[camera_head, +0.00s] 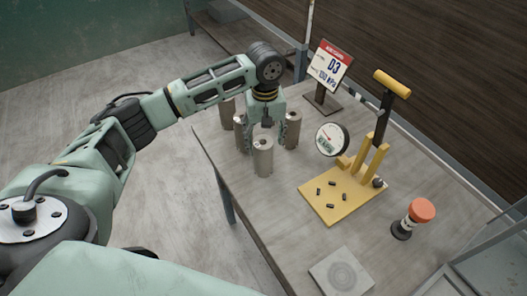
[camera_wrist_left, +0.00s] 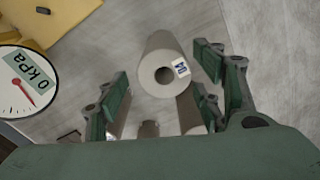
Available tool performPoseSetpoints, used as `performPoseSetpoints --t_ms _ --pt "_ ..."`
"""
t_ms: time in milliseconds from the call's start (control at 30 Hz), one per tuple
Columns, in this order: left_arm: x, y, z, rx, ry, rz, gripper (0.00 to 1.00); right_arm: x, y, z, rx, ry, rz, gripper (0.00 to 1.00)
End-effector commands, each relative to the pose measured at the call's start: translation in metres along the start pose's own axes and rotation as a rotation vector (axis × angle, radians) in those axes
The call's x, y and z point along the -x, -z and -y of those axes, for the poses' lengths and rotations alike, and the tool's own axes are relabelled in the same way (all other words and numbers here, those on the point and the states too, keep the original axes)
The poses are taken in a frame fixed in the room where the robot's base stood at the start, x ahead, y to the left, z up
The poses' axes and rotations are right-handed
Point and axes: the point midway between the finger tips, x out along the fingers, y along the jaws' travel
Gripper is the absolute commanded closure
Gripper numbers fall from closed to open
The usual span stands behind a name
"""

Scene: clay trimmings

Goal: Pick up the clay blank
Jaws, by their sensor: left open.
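Several grey, upright cylinders with a hole in the top stand together on the table, and I take them to be clay blanks. The front blank (camera_head: 263,157) is nearest me in the head view. In the left wrist view a blank (camera_wrist_left: 155,48) with a small blue-marked label lies between the finger lines; parts of others show below it. My left gripper (camera_head: 265,131) is open and points down among the cylinders, just behind the front one. In the left wrist view its fingers (camera_wrist_left: 164,72) are apart on either side of the labelled blank; contact cannot be told. My right gripper is not in view.
A yellow press (camera_head: 322,207) with small black pieces on its base stands right of the cylinders, beside a gauge (camera_head: 331,139) reading 0 kPa. A D3 sign (camera_head: 330,66) stands behind. An orange-topped object (camera_head: 420,211) and a grey slab (camera_head: 341,272) are nearer.

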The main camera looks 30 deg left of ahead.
Motion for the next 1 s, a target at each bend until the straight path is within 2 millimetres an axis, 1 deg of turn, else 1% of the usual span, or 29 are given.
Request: performPoseSetpoints --t_ms 33,200,400,500,700,767,1000 --pt "-0.005 -0.001 0.001 -0.001 0.002 0.002 0.39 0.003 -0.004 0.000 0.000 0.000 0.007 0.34" --pt "-0.026 -0.001 0.001 -0.001 0.003 0.001 0.39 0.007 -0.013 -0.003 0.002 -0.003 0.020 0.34" --pt "-0.055 -0.001 0.000 -0.002 0.001 0.000 0.39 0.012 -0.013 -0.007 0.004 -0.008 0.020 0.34" --pt "-0.061 0.000 0.000 -0.002 0.000 -0.002 0.39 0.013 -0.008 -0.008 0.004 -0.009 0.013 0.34" --pt "-0.063 0.000 0.000 -0.003 -0.001 -0.002 0.39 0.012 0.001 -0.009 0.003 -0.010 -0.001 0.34" --pt "-0.063 0.000 0.000 -0.003 -0.001 -0.002 0.42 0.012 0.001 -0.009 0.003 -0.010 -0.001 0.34" --pt "-0.063 0.000 0.000 -0.003 -0.001 -0.002 0.63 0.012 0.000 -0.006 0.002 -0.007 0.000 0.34"
